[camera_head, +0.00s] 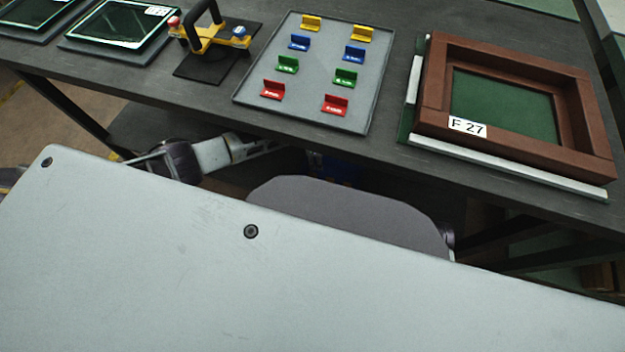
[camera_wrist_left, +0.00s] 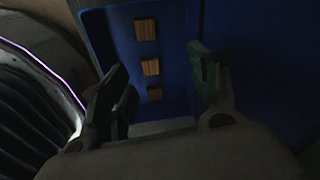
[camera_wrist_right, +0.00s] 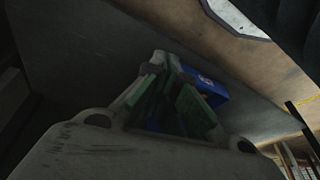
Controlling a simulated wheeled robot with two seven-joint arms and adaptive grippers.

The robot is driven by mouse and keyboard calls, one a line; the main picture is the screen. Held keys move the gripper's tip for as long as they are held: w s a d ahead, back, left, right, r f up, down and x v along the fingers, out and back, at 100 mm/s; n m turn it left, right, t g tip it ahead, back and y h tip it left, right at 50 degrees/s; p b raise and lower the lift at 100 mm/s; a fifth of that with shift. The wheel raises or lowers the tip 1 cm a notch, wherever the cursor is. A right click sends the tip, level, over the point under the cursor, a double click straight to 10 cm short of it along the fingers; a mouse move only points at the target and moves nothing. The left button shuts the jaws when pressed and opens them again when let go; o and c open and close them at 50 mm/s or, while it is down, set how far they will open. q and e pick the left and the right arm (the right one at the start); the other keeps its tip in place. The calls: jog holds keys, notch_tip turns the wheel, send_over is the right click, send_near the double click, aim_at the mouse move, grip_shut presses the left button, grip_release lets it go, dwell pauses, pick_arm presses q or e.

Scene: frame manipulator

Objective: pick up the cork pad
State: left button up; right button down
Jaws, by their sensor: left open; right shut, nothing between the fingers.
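Three small brown square pads (camera_wrist_left: 146,29), which look like cork, lie in a column inside a blue bin (camera_wrist_left: 97,36) in the left wrist view. The view is dark, and their thickness is hard to tell. My left gripper (camera_wrist_left: 160,75) is open over the bin, its fingers apart on either side of the pad column, with nothing between them. My right gripper (camera_wrist_right: 170,82) is shut and empty. A blue object (camera_wrist_right: 209,90) with a white mark shows beyond its fingers. In the head view my left arm reaches under the table edge, and no cork pad shows there.
The dark table (camera_head: 210,110) stands above my left arm. On it are a grey tray (camera_head: 318,97) of coloured blocks, a brown frame (camera_head: 590,120) labelled F 27, a yellow-and-black handled tool (camera_head: 207,40) and dark panels at far left. A table leg (camera_head: 65,105) stands at left.

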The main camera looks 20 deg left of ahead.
pick_arm(q)
jog(key=m+b, duration=0.1)
jog(key=b, duration=0.1)
jog(key=m+b, duration=0.1)
jog(key=b, duration=0.2)
jog(key=shift+s+f+m+g+y, duration=0.15)
jog(key=shift+s+m+g+y, duration=0.2)
jog(key=shift+m+g+y, duration=0.05)
pick_arm(e)
jog(key=v, duration=0.2)
jog(key=a+v, duration=0.1)
jog(key=v, duration=0.1)
jog(key=shift+d+r, duration=0.1)
pick_arm(q)
jog(key=shift+f, duration=0.15)
pick_arm(e)
jog(key=shift+w+t, duration=0.1)
jog(key=shift+t, duration=0.2)
pick_arm(q)
jog(key=b, duration=0.3)
send_over(316, 176)
jog(key=shift+f, duration=4.15)
pick_arm(e)
notch_tip(316, 176, down, 8)
jog(key=w+a+t+y, duration=0.1)
jog(key=a, duration=0.1)
jog(key=shift+a+r+y, duration=0.15)
jog(key=shift+r+y, duration=0.05)
jog(key=shift+y, duration=0.1)
